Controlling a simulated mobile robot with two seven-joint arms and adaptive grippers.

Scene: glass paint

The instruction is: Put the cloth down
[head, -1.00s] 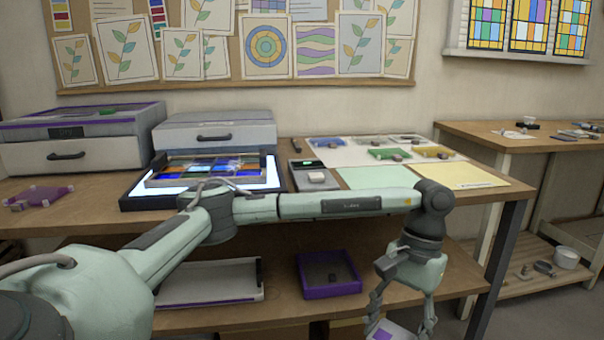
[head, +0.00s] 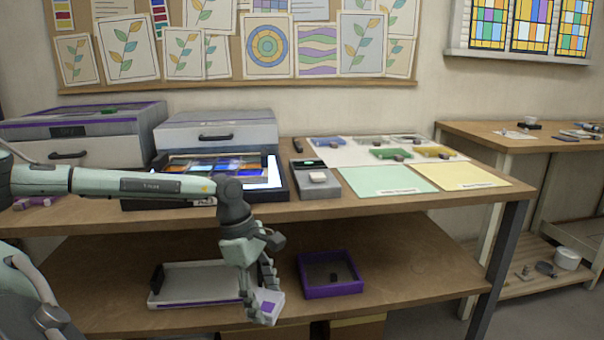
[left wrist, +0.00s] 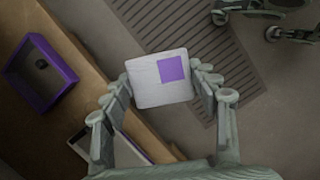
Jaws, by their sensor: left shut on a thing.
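My left gripper (head: 262,300) is shut on a white cloth (head: 270,302) with a purple square on it. In the left wrist view the cloth (left wrist: 150,90) sits between the two fingers (left wrist: 160,92). In that view it is over the floor, beside the front edge of the lower shelf. In the head view it appears at the right end of the white tray (head: 200,284), in front of the shelf. My right gripper is not in view.
A purple-rimmed tray (head: 330,275) with a small dark object stands on the lower shelf (head: 410,260), right of the cloth. The shelf's right part is clear. The table (head: 330,208) above holds a lit panel, a scale and coloured sheets.

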